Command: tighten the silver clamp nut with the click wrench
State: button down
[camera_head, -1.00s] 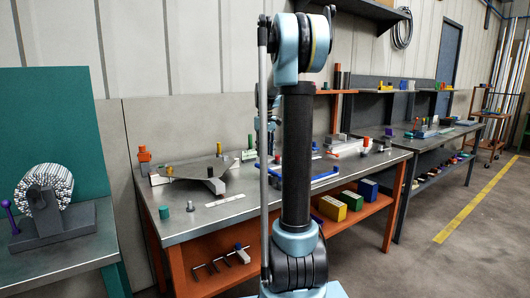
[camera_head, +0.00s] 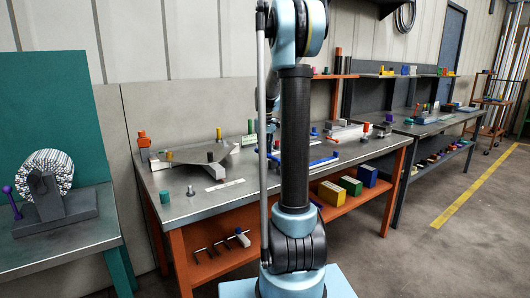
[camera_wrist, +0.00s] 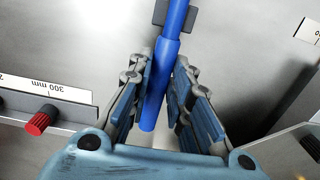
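A blue rod-like handle, probably the click wrench (camera_wrist: 163,75), runs up the middle of the wrist view, with a dark part around it at the top. My gripper (camera_wrist: 166,68) has its fingers on both sides of the handle. A gap shows at the right finger, so it looks open. In the head view a blue tool (camera_head: 322,162) lies on the orange-legged bench, partly behind my arm. My gripper is mostly hidden there by my arm. A small silver piece (camera_head: 191,191) stands on the bench; I cannot tell whether it is the clamp nut.

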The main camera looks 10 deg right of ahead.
jog(key=shift+r, duration=2.55)
